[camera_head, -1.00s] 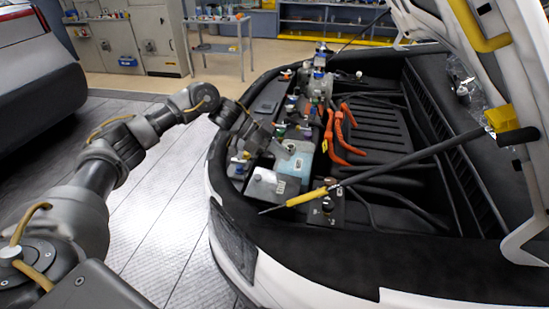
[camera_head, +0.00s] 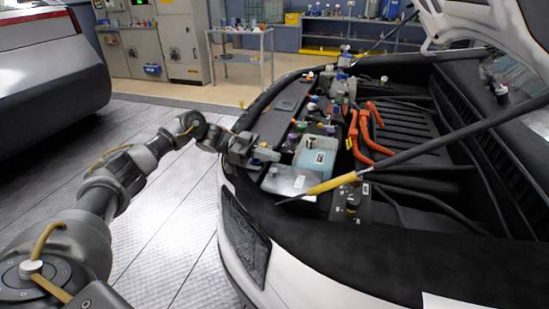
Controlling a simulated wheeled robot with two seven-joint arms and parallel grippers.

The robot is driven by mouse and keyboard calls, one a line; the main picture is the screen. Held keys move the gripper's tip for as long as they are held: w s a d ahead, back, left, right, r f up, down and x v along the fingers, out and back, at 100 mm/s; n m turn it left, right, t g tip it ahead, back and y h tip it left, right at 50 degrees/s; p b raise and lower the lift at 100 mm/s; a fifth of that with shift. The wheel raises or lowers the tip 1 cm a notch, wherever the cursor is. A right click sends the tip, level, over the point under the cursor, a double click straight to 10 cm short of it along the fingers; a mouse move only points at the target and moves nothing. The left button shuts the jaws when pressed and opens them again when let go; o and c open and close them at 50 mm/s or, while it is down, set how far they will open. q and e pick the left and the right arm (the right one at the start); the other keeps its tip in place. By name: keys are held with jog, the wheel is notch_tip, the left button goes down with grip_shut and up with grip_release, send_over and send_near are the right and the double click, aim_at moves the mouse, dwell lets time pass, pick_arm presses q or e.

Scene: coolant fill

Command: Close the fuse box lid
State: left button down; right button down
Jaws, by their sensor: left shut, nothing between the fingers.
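A silver-grey box (camera_head: 288,181) with a small label sits at the front left of the engine bay. It may be the fuse box; its top looks flat, but I cannot tell whether a lid on it is fully shut. My left gripper (camera_head: 254,155) is shut and empty. It is at the bay's left rim, just behind and left of the grey box, with its fingertips small and hard to make out. My right gripper is out of view.
A pale blue tank (camera_head: 316,155) stands right behind the grey box. A dark prop rod with a yellow end (camera_head: 335,184) slants over the bay's front. Orange cables (camera_head: 365,140) lie right of the tank. The hood (camera_head: 480,22) is raised.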

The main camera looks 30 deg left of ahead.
pick_arm(q)
jog(key=shift+a+f, duration=0.15)
jog(key=shift+f, duration=0.1)
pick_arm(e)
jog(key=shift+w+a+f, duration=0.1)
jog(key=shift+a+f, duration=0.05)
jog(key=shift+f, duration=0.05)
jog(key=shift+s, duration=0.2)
